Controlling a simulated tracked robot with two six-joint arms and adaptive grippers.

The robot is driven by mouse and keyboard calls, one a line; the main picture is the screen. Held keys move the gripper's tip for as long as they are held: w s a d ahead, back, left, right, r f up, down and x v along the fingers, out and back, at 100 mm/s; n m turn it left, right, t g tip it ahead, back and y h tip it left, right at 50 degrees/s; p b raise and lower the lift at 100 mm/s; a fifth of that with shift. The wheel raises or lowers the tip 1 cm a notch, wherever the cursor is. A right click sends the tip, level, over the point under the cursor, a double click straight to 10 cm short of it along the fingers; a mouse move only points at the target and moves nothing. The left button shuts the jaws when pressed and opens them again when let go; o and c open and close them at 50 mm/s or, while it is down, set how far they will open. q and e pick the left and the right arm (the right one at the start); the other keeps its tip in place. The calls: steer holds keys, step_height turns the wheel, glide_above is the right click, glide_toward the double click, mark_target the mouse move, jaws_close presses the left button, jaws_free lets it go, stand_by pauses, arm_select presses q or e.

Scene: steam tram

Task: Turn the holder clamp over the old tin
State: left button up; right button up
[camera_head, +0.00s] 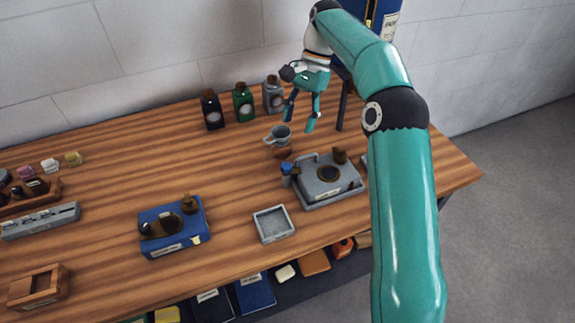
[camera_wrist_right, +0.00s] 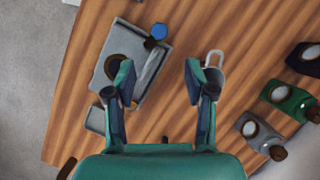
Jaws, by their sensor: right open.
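A grey box-like fixture (camera_head: 318,190) stands on the bench with a dark round opening (camera_head: 328,174) on top, a brown knob (camera_head: 340,156) behind it and a blue knob (camera_head: 286,168) at its left end. I cannot tell which part is the holder clamp or which thing is the old tin. In the right wrist view the fixture (camera_wrist_right: 150,70) lies left of centre, partly hidden by a finger, its blue knob (camera_wrist_right: 158,31) uncovered. My right gripper (camera_head: 300,120) is open and empty above the bench, behind the fixture; its fingers (camera_wrist_right: 163,78) also show in the wrist view. My left gripper is out of view.
A grey mug (camera_head: 278,137) stands below my right gripper. Black (camera_head: 211,110), green (camera_head: 243,103) and grey (camera_head: 272,95) bottles stand behind. A blue box (camera_head: 173,241) with brown parts and a grey tray (camera_head: 273,224) are at the front. The bench middle (camera_head: 150,160) is bare.

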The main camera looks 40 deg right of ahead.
mark_target(286, 165)
steer(key=b+x, duration=0.1)
steer(key=x, duration=1.1)
steer(key=shift+f, duration=0.1)
steer(key=shift+c, duration=0.2)
